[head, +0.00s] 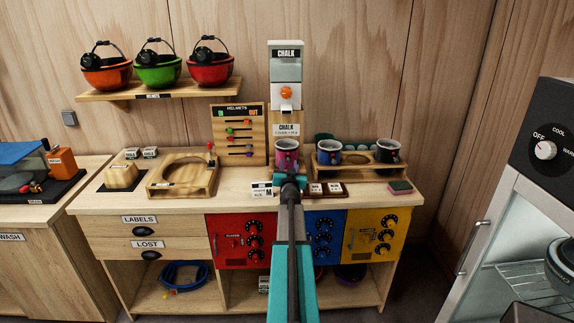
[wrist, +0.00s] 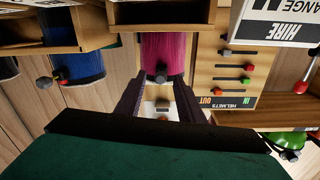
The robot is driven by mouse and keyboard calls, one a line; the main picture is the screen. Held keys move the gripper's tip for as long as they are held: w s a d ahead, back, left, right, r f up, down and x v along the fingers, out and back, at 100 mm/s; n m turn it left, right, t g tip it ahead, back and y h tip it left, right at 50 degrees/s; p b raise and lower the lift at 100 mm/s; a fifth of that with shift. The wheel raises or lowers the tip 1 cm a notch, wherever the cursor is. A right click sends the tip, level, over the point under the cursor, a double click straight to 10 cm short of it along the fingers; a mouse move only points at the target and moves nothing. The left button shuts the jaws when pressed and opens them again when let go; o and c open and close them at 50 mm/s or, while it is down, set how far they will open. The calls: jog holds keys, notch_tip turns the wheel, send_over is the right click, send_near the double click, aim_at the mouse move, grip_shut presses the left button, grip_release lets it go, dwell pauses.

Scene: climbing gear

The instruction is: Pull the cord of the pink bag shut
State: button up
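The pink bag (head: 287,156) stands upright in front of the chalk dispenser. My gripper (head: 290,178) is at its front, hiding its lower part in the head view. In the wrist view, which is upside down, the pink bag (wrist: 163,48) is just ahead of my fingers. A dark cord toggle (wrist: 160,73) hangs at its front, near the gap between my fingertips (wrist: 160,82). The fingers are apart, with a visible gap on both sides of the toggle; I see no grip on it. The bag's mouth is hard to make out.
A wooden rack (head: 350,172) with blue and black bags stands to the right. The chalk dispenser (head: 286,70) rises behind. A helmet board (head: 238,125) and a wooden ring stand (head: 182,190) are left. Small signs (head: 262,189) and a sponge (head: 400,187) lie along the counter front.

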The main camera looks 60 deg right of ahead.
jog(key=shift+w+d, duration=0.25)
jog(key=shift+d, duration=0.1)
grip_shut()
